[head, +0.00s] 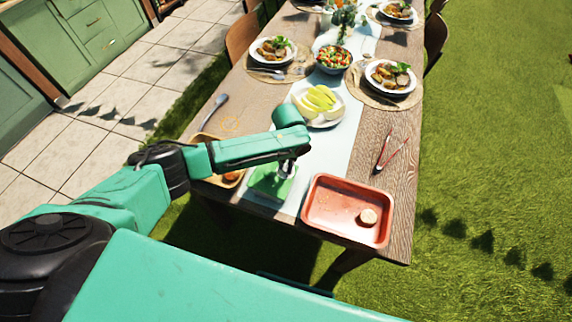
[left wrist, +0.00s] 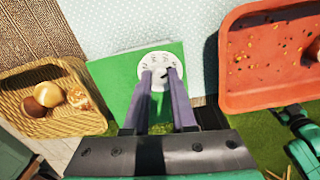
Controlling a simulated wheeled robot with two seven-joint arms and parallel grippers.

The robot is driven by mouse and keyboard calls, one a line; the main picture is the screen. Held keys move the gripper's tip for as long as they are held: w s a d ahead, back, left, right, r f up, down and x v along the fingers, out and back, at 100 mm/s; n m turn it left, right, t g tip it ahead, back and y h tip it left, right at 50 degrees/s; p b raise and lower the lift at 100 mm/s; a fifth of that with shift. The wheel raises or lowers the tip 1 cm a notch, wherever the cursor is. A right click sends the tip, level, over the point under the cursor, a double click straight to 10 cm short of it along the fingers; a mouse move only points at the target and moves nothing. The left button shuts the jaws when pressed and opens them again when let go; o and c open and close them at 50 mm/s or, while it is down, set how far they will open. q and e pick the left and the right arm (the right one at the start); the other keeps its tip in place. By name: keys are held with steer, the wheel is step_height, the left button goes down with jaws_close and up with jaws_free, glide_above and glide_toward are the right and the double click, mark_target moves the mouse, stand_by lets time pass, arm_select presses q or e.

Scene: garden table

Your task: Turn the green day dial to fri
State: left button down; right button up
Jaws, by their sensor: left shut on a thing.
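The green day dial is a flat green board (head: 265,185) at the near end of the table, on the pale runner. In the left wrist view the green board (left wrist: 113,82) carries a round white disc (left wrist: 158,60) with small dark marks around its rim, too small to read. My left gripper (head: 286,172) points down over the board. In the left wrist view its two fingers (left wrist: 160,80) are shut on the small centre knob of the disc, which they mostly hide. Which day the dial points to cannot be told.
A red tray (head: 318,222) with a round pale piece (head: 368,216) stands right of the board. A wicker basket (left wrist: 52,128) with bread rolls (left wrist: 48,95) stands left. Tongs (head: 386,150), a melon plate (head: 330,122) and a salad bowl (head: 333,59) lie farther back.

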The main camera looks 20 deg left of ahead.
arm_select(q)
steer(key=c, duration=0.7)
jaws_free()
step_height(320, 180, up, 14)
steer(key=b, duration=0.2)
steer(key=shift+d+r, duration=0.15)
steer(key=shift+r, duration=0.1)
